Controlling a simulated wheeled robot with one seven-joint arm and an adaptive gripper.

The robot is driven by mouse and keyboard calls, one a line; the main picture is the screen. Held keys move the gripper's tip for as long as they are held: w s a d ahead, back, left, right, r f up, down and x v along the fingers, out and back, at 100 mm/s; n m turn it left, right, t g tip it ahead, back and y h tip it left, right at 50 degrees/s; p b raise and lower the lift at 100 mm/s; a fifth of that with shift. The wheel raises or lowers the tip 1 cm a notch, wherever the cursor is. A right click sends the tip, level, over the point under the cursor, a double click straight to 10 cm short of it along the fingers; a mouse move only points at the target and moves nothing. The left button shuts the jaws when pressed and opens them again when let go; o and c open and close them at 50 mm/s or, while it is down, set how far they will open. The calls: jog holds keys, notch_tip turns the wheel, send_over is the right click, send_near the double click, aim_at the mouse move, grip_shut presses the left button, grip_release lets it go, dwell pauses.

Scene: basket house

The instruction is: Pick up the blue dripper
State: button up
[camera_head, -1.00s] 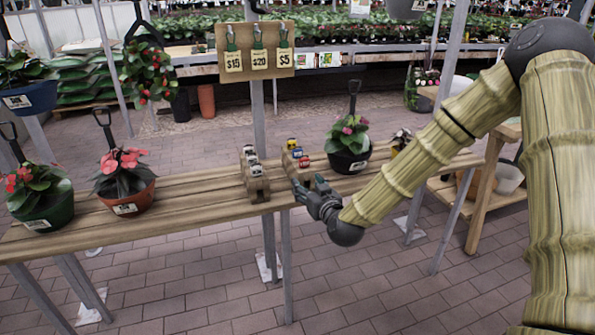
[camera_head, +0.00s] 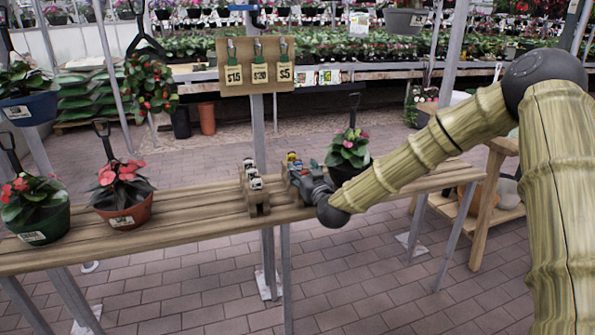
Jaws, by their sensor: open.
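The blue dripper (camera_head: 297,164) is a very small item in the wooden holder on the slatted bench. A yellow one (camera_head: 291,156) sits just behind it. My gripper (camera_head: 301,173) is open at the front of this holder and covers much of it. The red item there is largely hidden. The gripper is close to the blue dripper, but I cannot tell whether the fingers are around it or touch it.
A second wooden holder (camera_head: 256,192) with white and dark items stands just left. A pink-flowered pot (camera_head: 349,151) stands close behind my arm. Two red-flowered pots (camera_head: 123,194) (camera_head: 36,210) stand at the bench's left. The bench (camera_head: 190,215) is clear between.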

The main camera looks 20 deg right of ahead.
aim_at(298, 164)
jog(key=shift+w, duration=1.55)
jog(key=c, duration=0.8)
notch_tip(298, 164, up, 10)
jog(key=shift+p, duration=0.75)
